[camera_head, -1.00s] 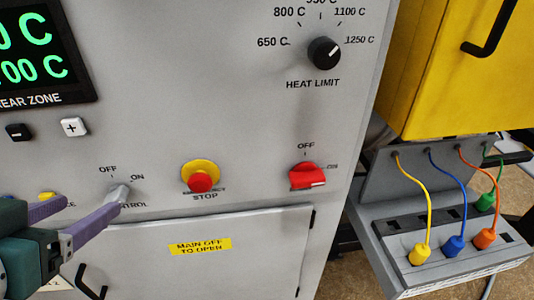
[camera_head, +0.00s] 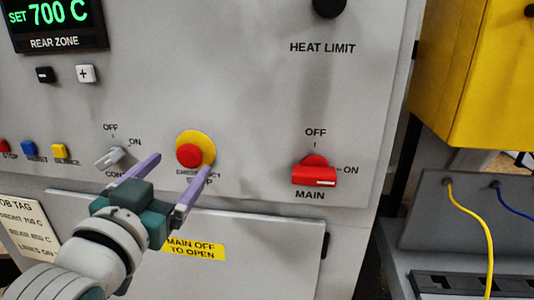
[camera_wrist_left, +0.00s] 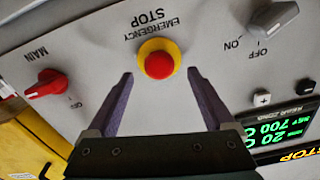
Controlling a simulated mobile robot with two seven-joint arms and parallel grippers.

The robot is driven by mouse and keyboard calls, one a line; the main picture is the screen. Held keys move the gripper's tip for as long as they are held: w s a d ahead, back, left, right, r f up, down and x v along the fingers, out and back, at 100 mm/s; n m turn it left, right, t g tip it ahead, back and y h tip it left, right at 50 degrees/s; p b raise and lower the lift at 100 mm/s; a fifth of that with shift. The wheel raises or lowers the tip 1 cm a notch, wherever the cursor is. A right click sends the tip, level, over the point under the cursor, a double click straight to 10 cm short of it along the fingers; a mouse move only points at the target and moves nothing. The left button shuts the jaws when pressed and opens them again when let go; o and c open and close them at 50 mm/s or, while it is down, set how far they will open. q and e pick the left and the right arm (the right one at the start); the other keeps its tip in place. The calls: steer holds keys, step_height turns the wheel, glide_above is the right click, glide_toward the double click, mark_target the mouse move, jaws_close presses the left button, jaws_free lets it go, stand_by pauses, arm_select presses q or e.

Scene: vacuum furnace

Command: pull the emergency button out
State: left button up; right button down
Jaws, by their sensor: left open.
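The emergency button (camera_head: 189,155) is a red mushroom knob on a round yellow base, on the grey furnace panel above the partly covered "EMERGENCY STOP" label. In the left wrist view the red knob (camera_wrist_left: 159,65) sits centred beyond the fingertips. My left gripper (camera_head: 178,162) is open and empty, with purple fingers spread to either side of the button and pointing at the panel. It also shows in the left wrist view (camera_wrist_left: 160,75), where the fingertips do not touch the knob. My right gripper is not in view.
A grey control switch (camera_head: 110,156) is just left of the left finger. A red main switch (camera_head: 314,172) is to the right. A door with a yellow label (camera_head: 195,248) lies below. Several small buttons are at far left, and cables hang at right.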

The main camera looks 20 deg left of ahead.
mark_target(187, 158)
arm_select(q)
steer(key=shift+x, duration=1.8)
steer(key=shift+d, duration=0.1)
jaws_close()
